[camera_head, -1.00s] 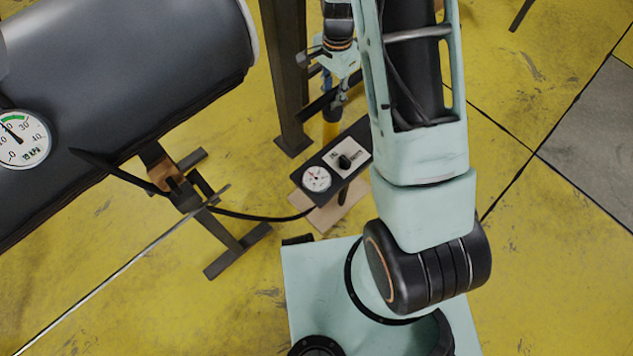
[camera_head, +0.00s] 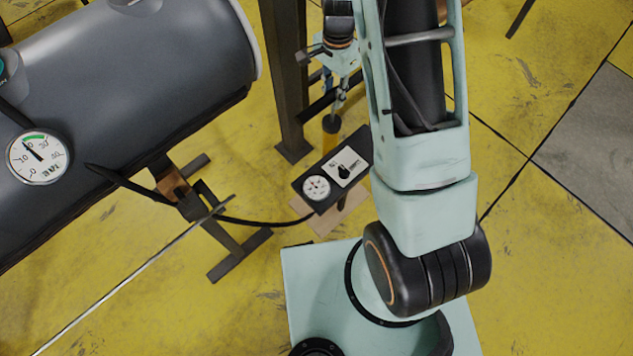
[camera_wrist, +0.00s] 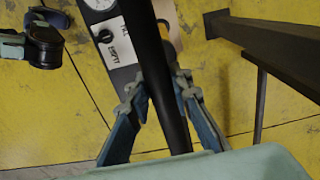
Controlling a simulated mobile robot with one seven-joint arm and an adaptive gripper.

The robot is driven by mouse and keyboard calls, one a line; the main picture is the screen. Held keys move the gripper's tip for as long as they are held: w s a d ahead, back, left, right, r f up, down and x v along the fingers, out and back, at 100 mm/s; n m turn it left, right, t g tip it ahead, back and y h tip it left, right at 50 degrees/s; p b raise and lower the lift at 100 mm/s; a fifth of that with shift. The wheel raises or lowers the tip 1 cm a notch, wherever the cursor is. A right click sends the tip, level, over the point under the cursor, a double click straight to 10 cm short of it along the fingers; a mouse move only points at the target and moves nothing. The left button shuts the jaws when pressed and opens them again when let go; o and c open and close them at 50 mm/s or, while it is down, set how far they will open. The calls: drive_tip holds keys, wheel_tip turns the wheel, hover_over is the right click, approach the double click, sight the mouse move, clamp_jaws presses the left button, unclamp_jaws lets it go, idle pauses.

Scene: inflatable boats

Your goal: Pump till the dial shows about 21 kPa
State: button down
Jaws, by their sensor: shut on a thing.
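The large round white dial (camera_head: 38,157) on the grey tube (camera_head: 150,75) shows 0 to 40 with a green band at the top. Its needle points up and left, near the band's left end, around 20; the exact value is too small to tell. A black control box (camera_head: 333,177) with a small gauge (camera_head: 316,188) and a black selector knob (camera_head: 344,171) stands on the floor; FILL and EMPTY show in the wrist view. My gripper (camera_wrist: 157,85) is shut around a black bar (camera_wrist: 152,40). In the head view my gripper (camera_head: 334,88) is beside the dark post.
A dark upright post (camera_head: 285,80) stands left of my gripper. A black hose (camera_head: 260,218) runs from the box towards the tube's stand (camera_head: 225,240). A thin metal rod (camera_head: 140,270) crosses the lower left. Yellow floor (camera_head: 540,300) is clear at right.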

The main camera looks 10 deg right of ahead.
sight(334, 90)
wheel_tip(334, 90, up, 17)
drive_tip(key=p, duration=1.1)
drive_tip(key=shift+w, duration=0.25)
drive_tip(key=f+b, duration=0.5)
drive_tip(key=f, duration=0.2)
drive_tip(key=f+b, duration=0.5)
drive_tip(key=f, duration=0.3)
drive_tip(key=f+b, duration=0.5)
drive_tip(key=f, duration=0.3)
drive_tip(key=shift+s+f+b, duration=0.2)
drive_tip(key=shift+s+b, duration=0.1)
drive_tip(key=shift+s, duration=0.1)
drive_tip(key=shift+r, duration=0.2)
wheel_tip(334, 90, up, 23)
drive_tip(key=p, duration=1.7)
drive_tip(key=shift+w, duration=0.4)
drive_tip(key=shift+f, duration=0.1)
